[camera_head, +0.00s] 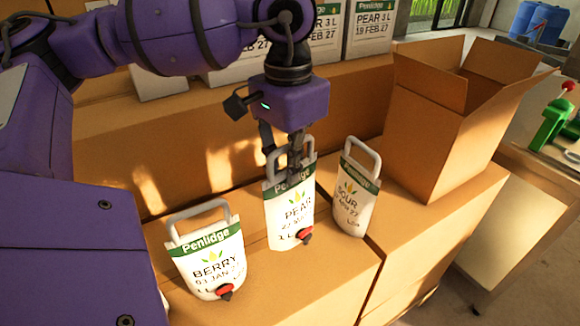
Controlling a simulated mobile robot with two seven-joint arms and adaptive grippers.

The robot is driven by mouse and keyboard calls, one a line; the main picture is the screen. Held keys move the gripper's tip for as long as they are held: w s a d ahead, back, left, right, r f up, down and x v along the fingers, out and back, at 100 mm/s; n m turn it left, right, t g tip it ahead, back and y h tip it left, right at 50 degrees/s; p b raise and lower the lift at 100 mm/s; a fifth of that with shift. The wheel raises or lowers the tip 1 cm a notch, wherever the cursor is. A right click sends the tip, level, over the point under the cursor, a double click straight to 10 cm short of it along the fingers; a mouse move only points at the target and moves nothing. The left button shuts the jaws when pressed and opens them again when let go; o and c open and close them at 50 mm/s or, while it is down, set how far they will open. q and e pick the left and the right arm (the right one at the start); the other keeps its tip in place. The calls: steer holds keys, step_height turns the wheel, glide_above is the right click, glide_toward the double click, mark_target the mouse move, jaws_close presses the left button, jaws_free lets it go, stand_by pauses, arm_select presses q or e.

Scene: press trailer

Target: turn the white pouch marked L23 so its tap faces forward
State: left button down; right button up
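Three white pouches with green Penlidge bands and grey loop handles stand on cardboard boxes. The BERRY pouch (208,262) is at the left, its red and black tap facing the camera. The PEAR pouch (290,217) is in the middle, its tap at the lower right of its front. The SOUR pouch (353,200) is at the right, turned partly sideways, with no tap showing. The small codes are too blurred to tell which is L23. My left gripper (283,168) points down at the PEAR pouch's handle and top; its fingers overlap them, and their gap is unclear. My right gripper is out of view.
An open empty cardboard box (437,140) stands right of the pouches. Large white PEAR 3 L packs (368,30) stand behind. Bare cardboard (315,285) lies in front of the middle pouch.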

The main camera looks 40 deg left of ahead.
mark_target(289, 194)
arm_select(q)
steer(key=shift+r+m, duration=0.1)
steer(key=shift+m, duration=0.2)
steer(key=shift+f, duration=0.25)
steer(key=shift+f+b, duration=0.5)
steer(key=shift+f, duration=0.1)
steer(key=shift+f+b, duration=0.9)
steer(key=shift+f, duration=0.85)
steer(key=shift+f+b, duration=0.5)
steer(key=c, duration=1.9)
jaws_free()
steer(key=shift+o, duration=0.2)
